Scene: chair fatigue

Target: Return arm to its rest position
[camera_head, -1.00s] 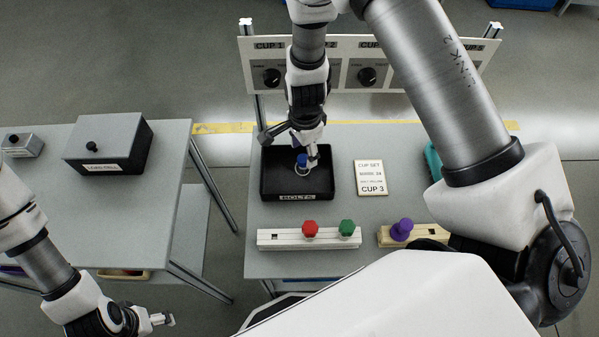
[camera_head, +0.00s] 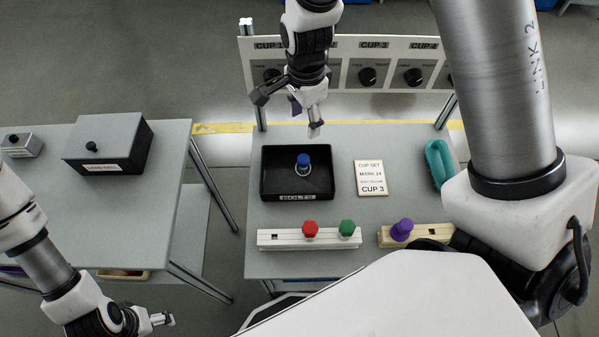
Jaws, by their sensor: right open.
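My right gripper (camera_head: 289,112) is open and empty. It hangs above the back edge of the right table, behind the black tray labelled BOLTS (camera_head: 327,178). A blue-topped bolt with a ring (camera_head: 303,161) is in the tray, apart from the gripper. My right arm (camera_head: 497,95) spans the right side of the view and hides the right part of the cup panel. My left gripper (camera_head: 163,320) is at the lower left, beside the left table; its fingers are too small to tell open from shut.
A panel with cup knobs (camera_head: 390,76) stands at the back. A CUP 3 card (camera_head: 371,178), a teal object (camera_head: 439,163), a white rack (camera_head: 278,239) with red (camera_head: 310,229) and green knobs (camera_head: 347,228), and a purple knob (camera_head: 402,229) are on the table. A dark box (camera_head: 112,147) is left.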

